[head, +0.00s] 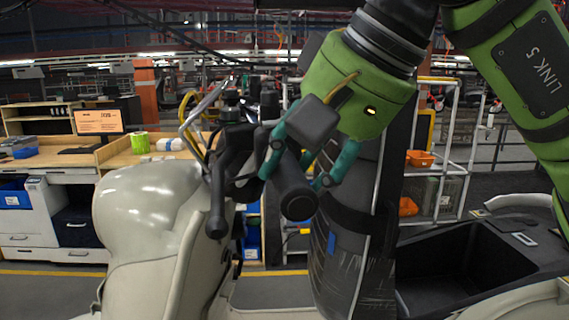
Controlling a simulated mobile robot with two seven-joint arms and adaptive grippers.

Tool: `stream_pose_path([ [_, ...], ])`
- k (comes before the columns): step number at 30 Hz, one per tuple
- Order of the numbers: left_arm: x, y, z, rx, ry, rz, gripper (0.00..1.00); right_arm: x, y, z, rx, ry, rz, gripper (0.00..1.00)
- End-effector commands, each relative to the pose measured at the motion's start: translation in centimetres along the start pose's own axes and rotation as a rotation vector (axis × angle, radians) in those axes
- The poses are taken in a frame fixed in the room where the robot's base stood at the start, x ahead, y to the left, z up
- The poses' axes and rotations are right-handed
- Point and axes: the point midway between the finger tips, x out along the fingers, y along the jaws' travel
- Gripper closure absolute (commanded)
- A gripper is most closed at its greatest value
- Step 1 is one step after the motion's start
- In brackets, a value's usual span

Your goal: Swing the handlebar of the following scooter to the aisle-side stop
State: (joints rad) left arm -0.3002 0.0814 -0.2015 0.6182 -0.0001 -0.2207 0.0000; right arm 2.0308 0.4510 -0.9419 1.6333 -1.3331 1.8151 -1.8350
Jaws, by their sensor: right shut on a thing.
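The scooter's pale cream front body (150,220) fills the lower left of the head view. Its black handlebar (228,165) sits above it, with one grip (217,222) hanging toward me on the left. My right gripper (297,170) comes down from the upper right on a green arm. Its teal fingers are shut around the handlebar's other dark grip (298,202), whose round end points at me. The fingers and palm hide part of that grip and the bar behind. My left gripper does not show.
A tall dark wrapped, strapped part (350,250) stands just right of the gripper. An open black compartment (455,265) with cream edges lies at lower right. Behind are a wooden workbench (60,157), a white rack frame (461,175) and a yellow floor line (50,272).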

Motion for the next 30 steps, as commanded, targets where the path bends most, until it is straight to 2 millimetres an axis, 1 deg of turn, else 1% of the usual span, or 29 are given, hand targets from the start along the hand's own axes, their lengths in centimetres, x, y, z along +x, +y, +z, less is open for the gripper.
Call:
stream_pose_path([
  [1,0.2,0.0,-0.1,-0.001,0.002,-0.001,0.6,0.5,0.6,0.1,-0.007,-0.007,0.006,0.89],
  [3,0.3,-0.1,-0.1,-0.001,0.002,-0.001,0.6,0.4,0.9,0.1,-0.017,-0.006,0.003,0.89],
  [17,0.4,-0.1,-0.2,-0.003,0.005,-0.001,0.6,0.6,1.4,0.2,-0.03,-0.008,0.0,0.89],
  [30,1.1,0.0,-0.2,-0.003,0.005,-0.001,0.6,1.0,4.3,0.2,-0.124,-0.002,-0.036,0.89],
])
